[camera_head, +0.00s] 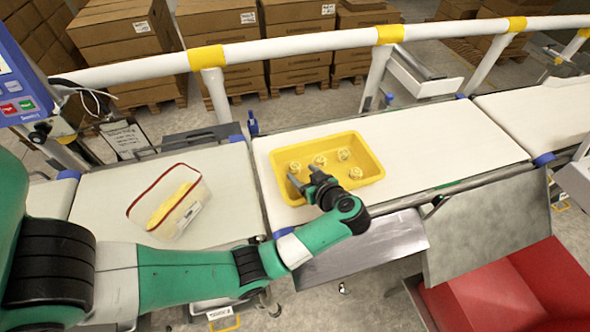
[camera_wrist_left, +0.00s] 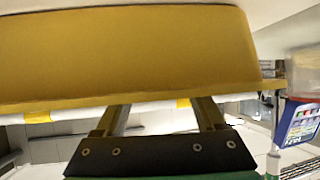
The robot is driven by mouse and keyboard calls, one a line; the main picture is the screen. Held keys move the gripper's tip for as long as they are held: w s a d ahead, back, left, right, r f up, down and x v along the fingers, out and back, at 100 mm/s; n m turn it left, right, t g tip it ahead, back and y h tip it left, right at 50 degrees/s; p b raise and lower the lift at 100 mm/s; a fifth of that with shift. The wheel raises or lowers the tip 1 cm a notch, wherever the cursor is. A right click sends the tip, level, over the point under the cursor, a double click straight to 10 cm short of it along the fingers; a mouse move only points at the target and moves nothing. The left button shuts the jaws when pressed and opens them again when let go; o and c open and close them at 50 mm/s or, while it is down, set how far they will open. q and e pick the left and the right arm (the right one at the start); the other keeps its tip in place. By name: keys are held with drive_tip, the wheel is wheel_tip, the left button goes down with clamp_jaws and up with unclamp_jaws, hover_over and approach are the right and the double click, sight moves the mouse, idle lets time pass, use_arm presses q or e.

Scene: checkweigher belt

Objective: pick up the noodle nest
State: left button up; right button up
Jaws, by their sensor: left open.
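Several small, round, pale-yellow noodle nests lie apart in a yellow tray (camera_head: 283,191) on the belt. One noodle nest (camera_head: 294,166) is at the tray's left, another (camera_head: 320,159) is in the middle, and a third (camera_head: 355,172) is at the right. My left gripper (camera_head: 303,176) is open over the tray's near left part, its fingers pointing toward the left nest, with nothing seen between them. In the left wrist view, a yellow tray wall (camera_wrist_left: 130,55) fills the upper part and the finger ends (camera_wrist_left: 162,100) meet its lower edge. No nest shows there. My right gripper is not in view.
A clear red-rimmed box (camera_head: 185,215) with yellow contents stands on the left belt (camera_head: 110,195). A white rail (camera_head: 290,46) runs behind the belts, with stacked cartons (camera_head: 120,35) beyond. The belt right of the tray (camera_head: 450,140) is clear. A red bin (camera_head: 500,290) is at lower right.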

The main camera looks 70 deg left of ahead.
sight(297, 169)
use_arm(q)
drive_tip(key=b+x, duration=0.1)
drive_tip(key=x, duration=0.3)
drive_tip(key=shift+s+a+f+b, duration=0.1)
drive_tip(key=shift+a+f+b, duration=0.05)
drive_tip(key=shift+b, duration=0.25)
drive_tip(key=shift+c, duration=0.4)
